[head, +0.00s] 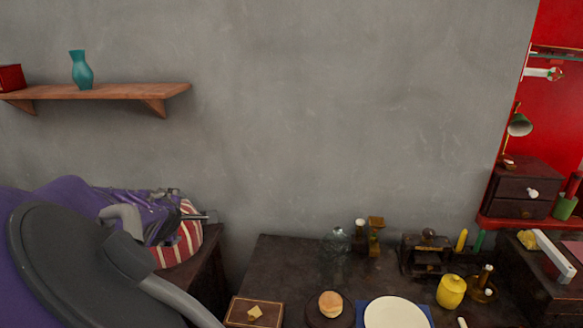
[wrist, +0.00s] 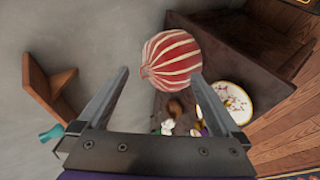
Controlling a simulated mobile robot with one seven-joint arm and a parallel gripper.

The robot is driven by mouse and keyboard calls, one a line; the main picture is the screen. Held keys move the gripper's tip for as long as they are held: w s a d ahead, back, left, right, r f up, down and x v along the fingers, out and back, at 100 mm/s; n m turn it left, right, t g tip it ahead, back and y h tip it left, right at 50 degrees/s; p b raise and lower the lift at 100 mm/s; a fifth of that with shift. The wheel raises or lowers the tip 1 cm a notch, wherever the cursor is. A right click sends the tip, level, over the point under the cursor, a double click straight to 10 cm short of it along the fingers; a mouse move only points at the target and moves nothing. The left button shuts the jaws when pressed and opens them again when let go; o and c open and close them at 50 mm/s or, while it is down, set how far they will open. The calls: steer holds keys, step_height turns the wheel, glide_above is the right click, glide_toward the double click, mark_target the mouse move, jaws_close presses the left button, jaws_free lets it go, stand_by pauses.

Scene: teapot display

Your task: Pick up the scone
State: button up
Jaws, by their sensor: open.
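A round golden-brown bun, which looks like the scone (head: 330,303), sits on a dark round plate (head: 313,318) near the bottom of the head view. My gripper (wrist: 160,74) is open and empty in the wrist view, its two fingers spread apart. In the head view my gripper (head: 208,217) is at the left, well away from the scone, in front of a red-and-white striped round object (head: 184,243). That striped object (wrist: 172,60) shows beyond and between the fingers in the wrist view. The scone is not visible in the wrist view.
The dark table (head: 275,265) also bears a white plate (head: 395,314) on a blue mat, a brown box (head: 238,312), a yellow jar (head: 451,291) and small bottles. A wall shelf (head: 110,91) holds a teal vase (head: 81,71). Clear table lies behind the scone.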

steer(key=s+d+f+n+h, duration=0.1)
steer(key=s+f+n, duration=0.3)
steer(key=f, duration=0.8)
steer(key=n+t+h, duration=0.2)
steer(key=n+h, duration=0.4)
steer(key=n, duration=0.5)
glide_toward(329, 308)
steer(key=b+x, duration=0.6)
steer(key=shift+w+r, duration=0.15)
steer(key=shift+w, duration=0.2)
steer(key=shift+y, duration=0.3)
steer(key=shift+f+b+x, duration=0.15)
steer(key=shift+b+x, duration=0.2)
steer(key=shift+x, duration=1.2)
steer(key=shift+f+b+x, duration=0.1)
steer(key=shift+b+x, duration=0.25)
steer(key=shift+x, duration=1.2)
steer(key=shift+s+d, duration=0.15)
steer(key=shift+s, duration=0.1)
steer(key=c, duration=1.2)
